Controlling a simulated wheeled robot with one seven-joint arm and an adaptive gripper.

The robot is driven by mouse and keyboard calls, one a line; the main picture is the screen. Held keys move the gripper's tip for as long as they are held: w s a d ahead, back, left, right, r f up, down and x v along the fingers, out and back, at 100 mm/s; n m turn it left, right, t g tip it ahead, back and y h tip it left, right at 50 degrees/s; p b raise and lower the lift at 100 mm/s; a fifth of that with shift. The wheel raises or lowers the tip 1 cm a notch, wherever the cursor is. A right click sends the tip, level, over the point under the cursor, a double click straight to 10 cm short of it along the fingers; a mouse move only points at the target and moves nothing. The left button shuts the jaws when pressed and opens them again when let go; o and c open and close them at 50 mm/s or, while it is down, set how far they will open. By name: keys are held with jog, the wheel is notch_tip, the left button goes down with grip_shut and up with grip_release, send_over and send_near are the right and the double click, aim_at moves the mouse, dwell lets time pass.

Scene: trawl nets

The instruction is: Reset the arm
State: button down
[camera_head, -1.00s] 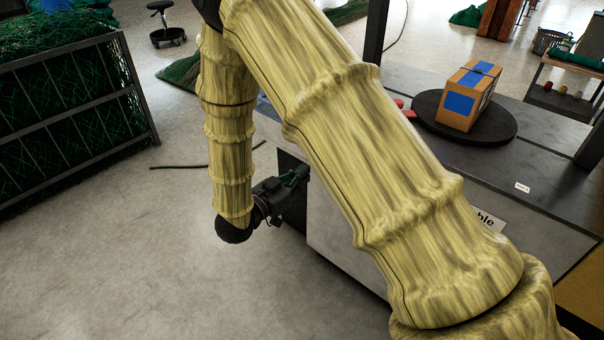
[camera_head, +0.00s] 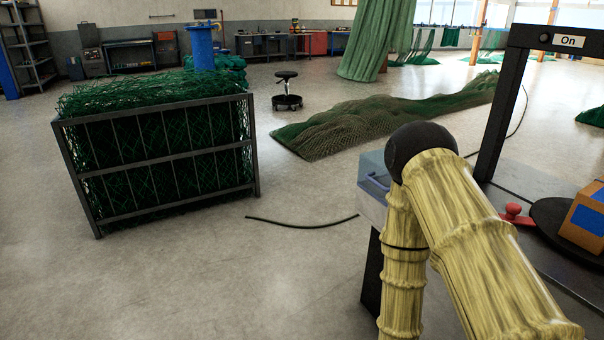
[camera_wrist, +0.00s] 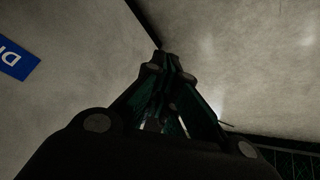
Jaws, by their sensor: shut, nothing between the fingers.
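My arm, in a yellow ribbed cover, is folded at the lower right of the head view, with its dark elbow raised and the forearm hanging down. The hand end is below the picture there. In the wrist view my gripper (camera_wrist: 172,68) is shut and empty, its dark fingers meeting at the tips. It hangs over the pale floor (camera_wrist: 245,60), beside a grey panel (camera_wrist: 75,65) with a blue label (camera_wrist: 16,52).
A net-filled metal cage (camera_head: 160,160) stands left. A net (camera_head: 375,122), a cable (camera_head: 300,222) and a stool (camera_head: 286,90) lie beyond; floor between is clear.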

jog(key=s+a+f+n+g+y, duration=0.1)
jog(key=s+f+g+y, duration=0.15)
jog(key=s, duration=0.75)
jog(key=s+a+f+n+g+y, duration=0.15)
jog(key=s+g, duration=0.25)
jog(key=s, duration=0.7)
notch_tip(320, 180, up, 19)
jog(key=d+p, duration=0.1)
jog(key=p, duration=1.9)
jog(key=shift+w+r+t, duration=0.15)
jog(key=shift+w+t, duration=0.15)
jog(key=shift+t, duration=0.05)
